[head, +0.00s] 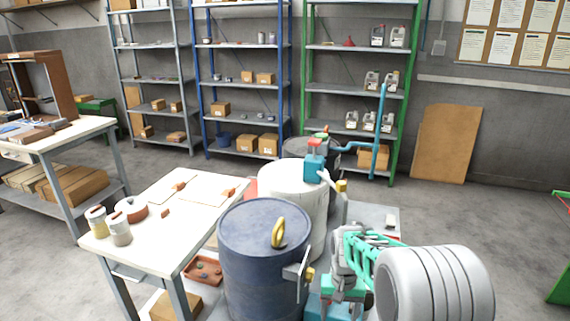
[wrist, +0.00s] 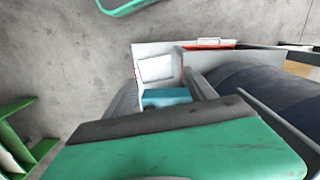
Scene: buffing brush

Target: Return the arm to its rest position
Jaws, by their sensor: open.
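In the head view my arm, with a grey ribbed link (head: 435,285) and green lattice part (head: 362,252), reaches low at the lower right, right of the dark blue drum (head: 262,235). The fingertips are not clear there.
A white drum (head: 292,190) with a teal pump stands behind the blue one. A white-topped workbench (head: 185,225) holding jars is at the left. Shelving (head: 350,70) and a leaning brown board (head: 445,145) line the back wall. Bare floor (head: 450,215) lies to the right.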

